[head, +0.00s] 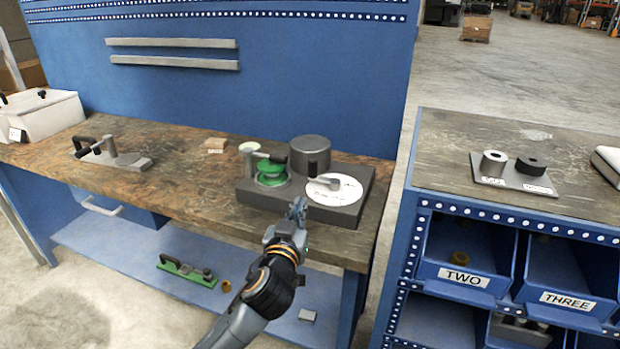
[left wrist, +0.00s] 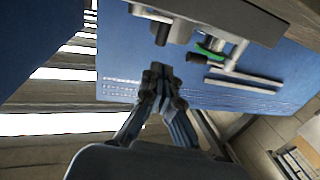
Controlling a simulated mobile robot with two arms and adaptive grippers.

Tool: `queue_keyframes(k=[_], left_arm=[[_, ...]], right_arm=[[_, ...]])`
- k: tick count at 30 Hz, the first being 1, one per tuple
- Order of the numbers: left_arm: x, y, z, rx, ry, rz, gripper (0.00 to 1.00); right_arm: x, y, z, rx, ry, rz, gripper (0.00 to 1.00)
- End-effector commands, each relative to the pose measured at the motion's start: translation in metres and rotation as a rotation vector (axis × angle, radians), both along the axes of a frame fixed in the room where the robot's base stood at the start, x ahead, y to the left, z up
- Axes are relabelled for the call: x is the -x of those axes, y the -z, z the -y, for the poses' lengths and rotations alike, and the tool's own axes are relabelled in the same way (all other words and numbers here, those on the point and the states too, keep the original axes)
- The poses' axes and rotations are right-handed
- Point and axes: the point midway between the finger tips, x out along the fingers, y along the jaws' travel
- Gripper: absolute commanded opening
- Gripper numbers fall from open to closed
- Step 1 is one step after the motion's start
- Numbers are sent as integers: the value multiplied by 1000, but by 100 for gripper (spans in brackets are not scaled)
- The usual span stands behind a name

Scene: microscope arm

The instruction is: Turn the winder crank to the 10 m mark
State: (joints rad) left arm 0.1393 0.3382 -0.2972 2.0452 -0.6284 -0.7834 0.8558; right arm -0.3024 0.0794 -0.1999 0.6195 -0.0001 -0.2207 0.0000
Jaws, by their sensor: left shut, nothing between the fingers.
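The winder is a dark grey base (head: 257,194) on the wooden bench, with a green spool (head: 270,180), a grey drum (head: 309,152) and a white dial (head: 345,194). A grey crank (head: 327,183) with an upright black handle (head: 312,167) lies over the dial; the dial's marks are too small to read. A second grey arm with a black knob (head: 279,157) sits above the spool. My left gripper (head: 298,204) is shut and empty by the base's front edge, below the crank handle. In the left wrist view its fingertips (left wrist: 158,70) are together. My right gripper is out of view.
A blue back panel (head: 250,95) stands behind the bench. A clamp-like fixture (head: 112,154) and a white box (head: 45,115) are at left. A small wooden block (head: 215,145) lies near the spool. A separate bench with labelled blue bins (head: 460,275) is at right, across a gap.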

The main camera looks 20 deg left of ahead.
Motion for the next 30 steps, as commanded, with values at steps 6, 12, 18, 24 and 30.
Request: queue_keyframes(k=[6,12,18,24,30], left_arm=[[-16,-1,-4,20,-12,-3,0],[-58,-2,-13,17,-12,-4,0],[-98,-2,-21,15,-12,-4,0],[-125,-1,-26,16,-10,-5,0],[-135,0,-28,17,-9,-4,0]], right_arm=[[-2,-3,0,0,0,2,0],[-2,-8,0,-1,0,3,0],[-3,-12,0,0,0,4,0],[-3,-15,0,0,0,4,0],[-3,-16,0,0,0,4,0]])
